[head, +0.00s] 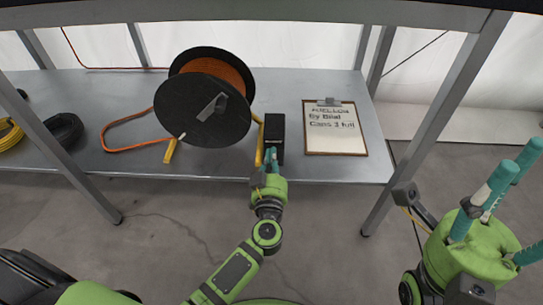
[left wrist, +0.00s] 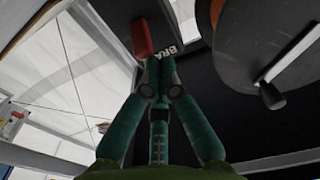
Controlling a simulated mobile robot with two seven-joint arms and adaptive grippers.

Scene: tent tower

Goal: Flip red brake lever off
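The red brake lever (left wrist: 142,38) shows in the left wrist view, on a black box with partly hidden white lettering. In the head view this black box (head: 275,128) stands near the shelf's front edge, and the lever cannot be made out. My left gripper (head: 271,154) is at the front of the box. In the left wrist view its teal fingertips (left wrist: 157,64) are drawn together just below the lever, with nothing seen between them. Whether they touch it I cannot tell. My right gripper (head: 497,205) is at the right, its teal fingers spread and empty, away from the shelf.
A large black cable reel (head: 203,110) with orange cable stands left of the box, on a yellow frame. A clipboard (head: 335,127) lies to the right. The metal shelf (head: 80,88) has legs and an upper bar around the work area. Dark and yellow coils lie far left.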

